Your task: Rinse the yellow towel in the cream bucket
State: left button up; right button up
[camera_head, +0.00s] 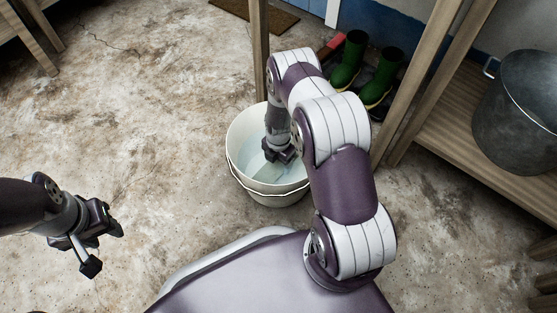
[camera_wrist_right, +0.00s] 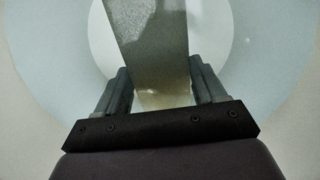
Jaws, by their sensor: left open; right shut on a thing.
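The cream bucket (camera_head: 272,198) stands on the floor at the centre of the head view, with pale bluish water (camera_head: 247,147) in it. My right gripper (camera_head: 278,154) reaches down inside the bucket. In the right wrist view, my right gripper (camera_wrist_right: 157,72) is shut on a flat hanging piece, the yellow towel (camera_wrist_right: 150,40), which looks grey-olive with a yellowish lower part. Only a dull edge of the towel (camera_head: 268,157) shows in the head view; my gripper hides the rest. My left gripper (camera_head: 103,248) is open and empty above the floor, left of the bucket.
Green boots (camera_head: 348,62) stand behind the bucket to the right. A wooden frame with a shelf (camera_head: 455,130) on the right bears a grey metal bucket (camera_head: 515,110). A brown mat (camera_head: 255,14) lies at the back. The floor at left is mostly clear.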

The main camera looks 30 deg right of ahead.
notch_tip(320, 180, up, 2)
jog(key=shift+r+p, duration=0.15)
jog(key=shift+p, duration=0.95)
dwell(0.4)
jog(key=shift+f+b, duration=0.9)
jog(key=shift+f, duration=0.3)
jog(key=shift+r, duration=0.15)
